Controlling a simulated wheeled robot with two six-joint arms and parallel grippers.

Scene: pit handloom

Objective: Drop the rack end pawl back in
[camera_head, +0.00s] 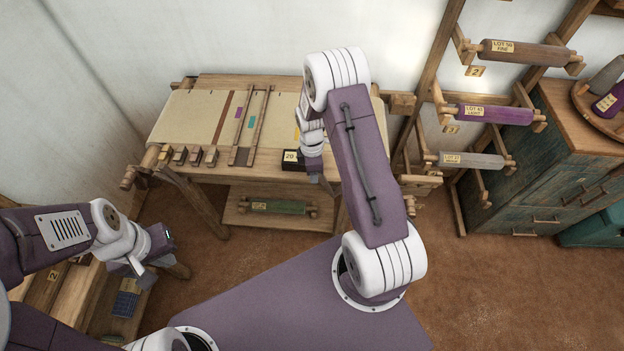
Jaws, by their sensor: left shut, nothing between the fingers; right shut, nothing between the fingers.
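The wooden rack (437,75) leans at the right and carries several labelled rollers: a brown one (525,53), a purple one (495,115) and a grey one (470,160). Small wooden end pieces sit at the roller ends; I cannot tell which is the pawl at this size. My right gripper (326,186) is shut and empty, pointing down by the loom's front right edge, left of the rack and apart from it. My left gripper (138,277) is shut and empty at the lower left, low in front of the loom and far from the rack.
The loom table (185,118) holds cloth and wooden slats. A black box marked 20 (294,161) stands close to my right gripper. A green roller (275,207) lies on the low shelf. A teal drawer cabinet (545,165) stands right of the rack. The brown floor (490,290) at the lower right is clear.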

